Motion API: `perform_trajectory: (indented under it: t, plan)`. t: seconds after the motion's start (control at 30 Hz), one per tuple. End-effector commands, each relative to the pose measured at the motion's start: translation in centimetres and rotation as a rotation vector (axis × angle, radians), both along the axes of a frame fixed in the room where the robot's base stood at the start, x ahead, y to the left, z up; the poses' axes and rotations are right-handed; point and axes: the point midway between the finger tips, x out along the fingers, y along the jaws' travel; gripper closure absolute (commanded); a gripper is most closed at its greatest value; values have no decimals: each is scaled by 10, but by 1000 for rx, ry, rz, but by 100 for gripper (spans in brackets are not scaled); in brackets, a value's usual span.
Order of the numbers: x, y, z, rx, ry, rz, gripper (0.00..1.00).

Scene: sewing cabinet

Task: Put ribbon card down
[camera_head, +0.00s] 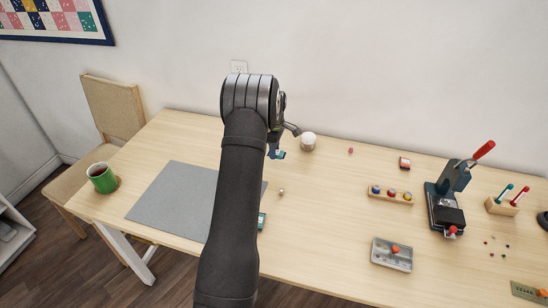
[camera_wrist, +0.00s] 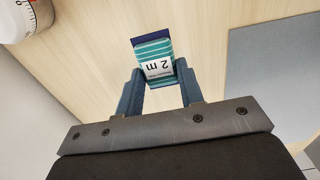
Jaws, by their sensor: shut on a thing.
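The ribbon card (camera_wrist: 152,50) is blue with teal stripes and a white label reading "2 m". In the wrist view it sits between the two blue fingers of my gripper (camera_wrist: 158,82), which is shut on it. In the head view the card (camera_head: 279,155) shows small below my gripper (camera_head: 274,148), over the back middle of the table (camera_head: 330,220). It looks raised above the wood; the exact gap cannot be told. My arm hides part of the table.
A white round dial (camera_head: 308,141) stands close right of my gripper. A grey mat (camera_head: 165,195) lies left. A small silver thing (camera_head: 281,191) and a partly hidden teal item (camera_head: 262,220) lie in front. A bead rack (camera_head: 390,196) and a press (camera_head: 447,200) stand right.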

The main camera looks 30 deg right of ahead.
Motion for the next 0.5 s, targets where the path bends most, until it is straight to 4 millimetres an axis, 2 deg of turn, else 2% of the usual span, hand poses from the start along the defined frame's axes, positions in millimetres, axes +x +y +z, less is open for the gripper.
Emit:
perform_trajectory:
  t: [0.17,0.37,0.5]
  plan:
    - [3,1,-11,0,0,0,87]
    - [2,1,-40,-1,1,-1,87]
    - [3,1,-42,-1,0,-1,87]
